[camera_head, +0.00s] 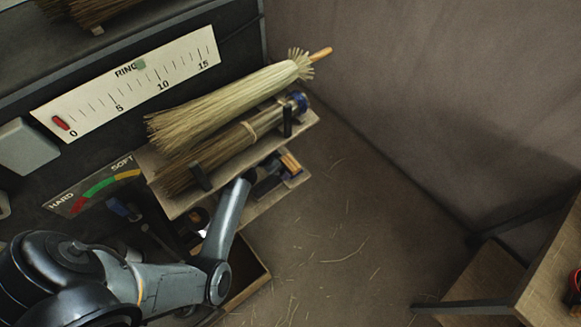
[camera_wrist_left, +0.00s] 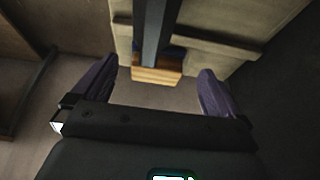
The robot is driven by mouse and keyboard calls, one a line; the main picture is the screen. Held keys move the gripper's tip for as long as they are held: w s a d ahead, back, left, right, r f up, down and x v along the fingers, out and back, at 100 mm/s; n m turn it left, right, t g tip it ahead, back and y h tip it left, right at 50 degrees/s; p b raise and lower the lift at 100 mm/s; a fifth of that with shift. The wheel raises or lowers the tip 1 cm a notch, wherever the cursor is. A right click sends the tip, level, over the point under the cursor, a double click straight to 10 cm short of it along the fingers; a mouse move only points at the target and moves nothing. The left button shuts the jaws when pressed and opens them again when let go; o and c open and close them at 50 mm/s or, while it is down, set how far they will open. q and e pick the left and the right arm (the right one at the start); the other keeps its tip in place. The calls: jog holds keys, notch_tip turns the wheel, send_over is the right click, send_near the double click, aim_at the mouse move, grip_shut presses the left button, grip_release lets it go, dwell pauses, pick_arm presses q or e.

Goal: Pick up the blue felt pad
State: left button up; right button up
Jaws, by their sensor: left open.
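A small wooden block (camera_wrist_left: 157,75) with a dark blue part (camera_wrist_left: 173,53) behind it lies ahead of my left gripper (camera_wrist_left: 158,82) in the left wrist view. The blue part looks like the felt pad, partly hidden by a dark upright bar. My left gripper's two purple fingers are apart, one on each side of the block, with nothing clearly held. In the head view an orange-brown block (camera_head: 291,162) shows at the lower shelf's end, beside dark blue. The left gripper there is mostly hidden below the upper shelf. My right gripper is in neither view.
The upper shelf (camera_head: 178,208) holds a pale broom (camera_head: 225,103) and a darker bundle (camera_head: 222,150) between black posts. The lower shelf (camera_head: 262,200) is close under it. A wooden table (camera_head: 548,285) stands at right. The floor (camera_head: 370,215) between is open, with scattered straw.

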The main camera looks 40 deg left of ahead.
aim_at(290, 163)
pick_arm(q)
jog(key=shift+w+d+b, duration=0.15)
jog(key=shift+w+b, duration=0.05)
jog(key=shift+w, duration=0.55)
jog(key=shift+w+d+b, duration=0.1)
jog(key=shift+w+b, duration=0.05)
jog(key=shift+w, duration=0.6)
jog(key=shift+w+d+f+b, duration=0.1)
jog(key=shift+w+b, duration=0.2)
jog(key=shift+w, duration=0.2)
jog(key=b+x, duration=0.2)
jog(key=x, duration=0.3)
jog(key=c, duration=0.8)
jog(key=shift+r, duration=0.25)
